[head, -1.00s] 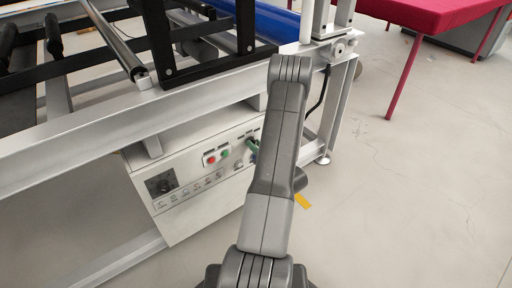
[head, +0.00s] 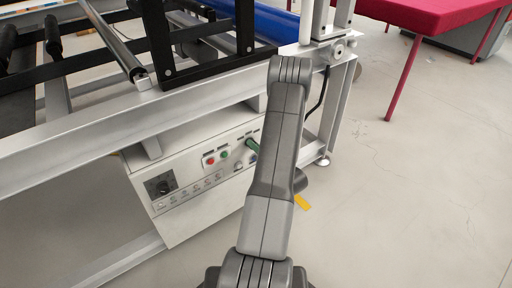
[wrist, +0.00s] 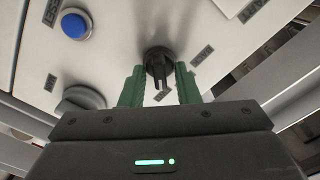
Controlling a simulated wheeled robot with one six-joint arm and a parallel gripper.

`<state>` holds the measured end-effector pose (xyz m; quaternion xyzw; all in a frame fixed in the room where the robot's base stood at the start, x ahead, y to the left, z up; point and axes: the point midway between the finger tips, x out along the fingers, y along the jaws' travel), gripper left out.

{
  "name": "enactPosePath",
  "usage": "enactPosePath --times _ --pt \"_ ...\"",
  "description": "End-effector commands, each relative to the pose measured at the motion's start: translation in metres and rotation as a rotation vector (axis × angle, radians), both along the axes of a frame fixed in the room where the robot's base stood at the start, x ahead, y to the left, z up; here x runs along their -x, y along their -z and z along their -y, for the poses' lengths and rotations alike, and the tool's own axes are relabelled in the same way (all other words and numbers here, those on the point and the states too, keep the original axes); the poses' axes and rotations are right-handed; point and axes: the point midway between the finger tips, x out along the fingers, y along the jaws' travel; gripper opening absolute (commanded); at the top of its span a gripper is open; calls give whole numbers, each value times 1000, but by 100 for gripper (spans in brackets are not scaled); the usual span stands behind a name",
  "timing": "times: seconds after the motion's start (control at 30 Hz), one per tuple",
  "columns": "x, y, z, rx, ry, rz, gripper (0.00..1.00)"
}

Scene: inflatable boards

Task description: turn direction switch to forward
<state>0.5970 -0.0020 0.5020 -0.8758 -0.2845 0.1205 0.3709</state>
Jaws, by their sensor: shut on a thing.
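A black rotary switch (wrist: 158,62) sits on the white panel in the wrist view, with a small label below it that I cannot read clearly. I take it as the direction switch. My gripper (wrist: 158,88) has its two green fingers on either side of the switch's handle and is shut on it. The handle points roughly down the picture. In the head view, a green finger of my gripper (head: 252,146) shows at the right part of the control box, and my arm hides much of that area.
The control box (head: 190,215) hangs under a grey metal frame (head: 70,140). A blue button (wrist: 76,24) and another dark knob (wrist: 84,98) are left of the switch. Red (head: 210,161) and green (head: 224,154) buttons sit further left. Open floor lies right.

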Motion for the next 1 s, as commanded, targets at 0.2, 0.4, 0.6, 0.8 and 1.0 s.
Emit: enactPosePath --times 0.2,0.4,0.6,0.8,1.0 --pt "0 1 0 0 -1 -2 6" --pt "0 0 0 0 -1 -1 34" --pt "4 0 3 0 1 -1 34" --pt "27 -1 21 -1 5 -4 34" --pt "57 -1 43 -1 5 -4 34"
